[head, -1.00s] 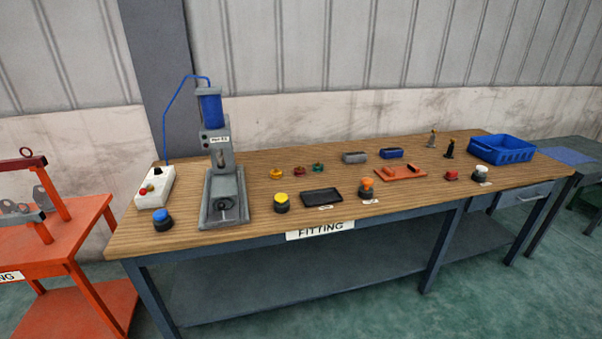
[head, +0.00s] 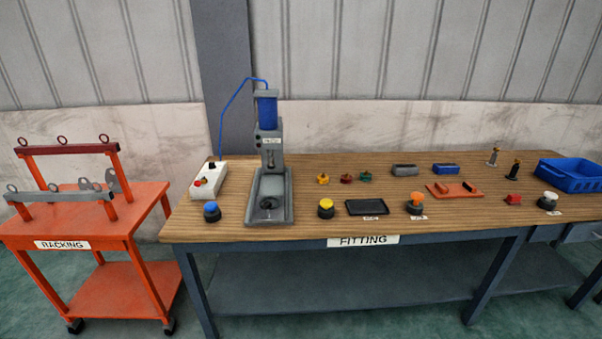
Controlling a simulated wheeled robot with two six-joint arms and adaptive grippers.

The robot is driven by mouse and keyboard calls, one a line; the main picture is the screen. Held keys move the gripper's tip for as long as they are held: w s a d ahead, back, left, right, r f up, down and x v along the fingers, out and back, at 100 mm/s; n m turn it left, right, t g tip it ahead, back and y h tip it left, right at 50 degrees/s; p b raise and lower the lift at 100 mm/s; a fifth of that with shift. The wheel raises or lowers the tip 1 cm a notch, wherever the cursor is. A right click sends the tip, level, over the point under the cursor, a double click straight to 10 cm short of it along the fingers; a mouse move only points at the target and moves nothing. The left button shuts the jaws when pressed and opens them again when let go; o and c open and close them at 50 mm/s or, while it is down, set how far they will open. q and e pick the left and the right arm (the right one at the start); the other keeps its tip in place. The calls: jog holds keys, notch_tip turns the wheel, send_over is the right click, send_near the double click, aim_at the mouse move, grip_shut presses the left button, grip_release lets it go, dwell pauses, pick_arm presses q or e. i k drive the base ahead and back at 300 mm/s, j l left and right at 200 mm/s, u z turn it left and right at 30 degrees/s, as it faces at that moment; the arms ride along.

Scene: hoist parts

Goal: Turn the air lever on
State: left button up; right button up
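A white control box (head: 208,181) stands at the left end of the wooden fitting bench (head: 300,226). It has a black knob or lever (head: 212,165) near its back and a red button (head: 198,183) nearer the front; which way the lever points is too small to tell. A blue air hose (head: 232,103) runs from behind the box up to the blue cylinder (head: 266,108) on the grey press (head: 269,190), just right of the box. Neither of my grippers shows in the head view.
A blue-topped button (head: 211,211) stands in front of the box. Right of the press are a yellow-topped button (head: 326,208), a black tray (head: 367,207), an orange plate (head: 454,191) and a blue bin (head: 571,174). An orange racking cart (head: 84,228) stands left of the bench.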

aim_at(198, 183)
jog(key=i+j+u, duration=0.25)
jog(key=i+u, duration=0.15)
jog(key=i+j+u, duration=0.1)
jog(key=i+u, duration=0.65)
jog(key=i+l, duration=0.05)
